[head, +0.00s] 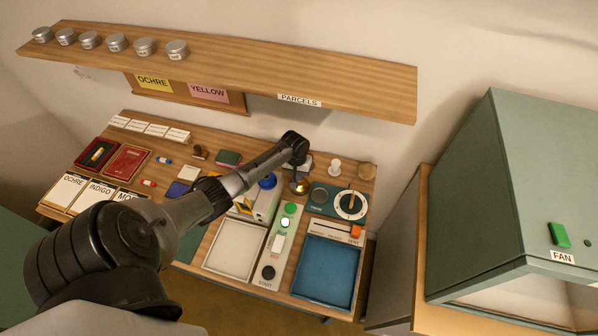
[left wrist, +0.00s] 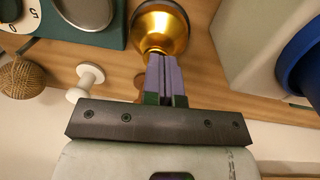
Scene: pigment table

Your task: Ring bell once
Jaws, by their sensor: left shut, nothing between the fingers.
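The bell is a shiny golden dome (head: 299,188) near the back of the table. It also shows at the top of the left wrist view (left wrist: 160,24). My left gripper (head: 300,176) is right at the bell, pointing down, and mostly hidden by my own arm in the head view. In the left wrist view, its two purple-grey fingers (left wrist: 164,62) are shut together with nothing between them. Their tips overlap the bell's near edge; I cannot tell whether they touch it. My right gripper is not in view.
A white knob (head: 334,166) and a teal panel with a dial (head: 350,205) stand right of the bell. A white box with a blue round part (head: 267,181) stands left. Nearer are a button panel (head: 269,257), a white tray (head: 208,262) and a blue tray (head: 327,270). A shelf (head: 360,88) runs above.

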